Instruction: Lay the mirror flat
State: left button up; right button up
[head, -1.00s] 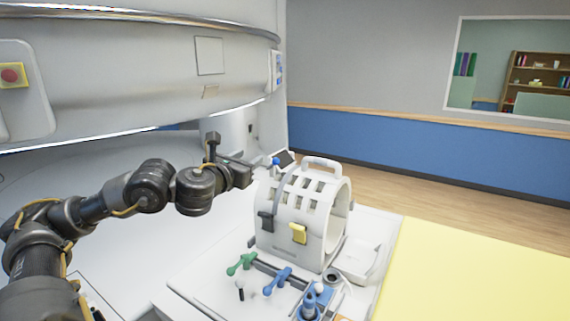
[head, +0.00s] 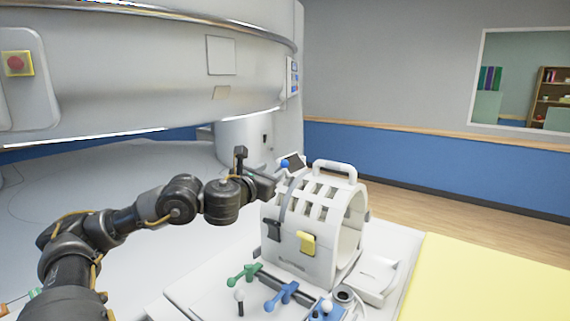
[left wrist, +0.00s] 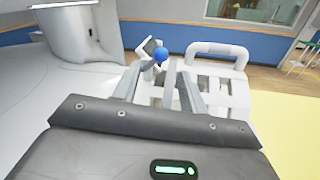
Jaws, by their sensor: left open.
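The mirror (head: 294,162) is a small dark panel that stands tilted up at the top far side of the white head coil (head: 330,228). A blue ball knob (head: 284,163) is beside it. In the left wrist view the mirror (left wrist: 149,46) is partly behind the blue knob (left wrist: 161,54). My left gripper (head: 270,179) is open at the coil's upper left, close to the knob. In the left wrist view my left gripper's fingers (left wrist: 158,78) point toward the knob, which appears between and beyond their tips; contact cannot be told. My right gripper is out of view.
The coil has a white top handle (head: 335,167) and yellow and black side clips. Green and blue levers (head: 282,295) stand in front of it. The large scanner (head: 150,70) overhangs at the left. A yellow surface (head: 475,280) lies clear at the right.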

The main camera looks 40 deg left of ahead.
aim_at(282, 164)
pick_arm(q)
jog(key=p+x, duration=0.1)
jog(key=x, duration=0.8)
jog(key=shift+d+f, duration=0.1)
jog(key=shift+f, duration=0.05)
grip_shut()
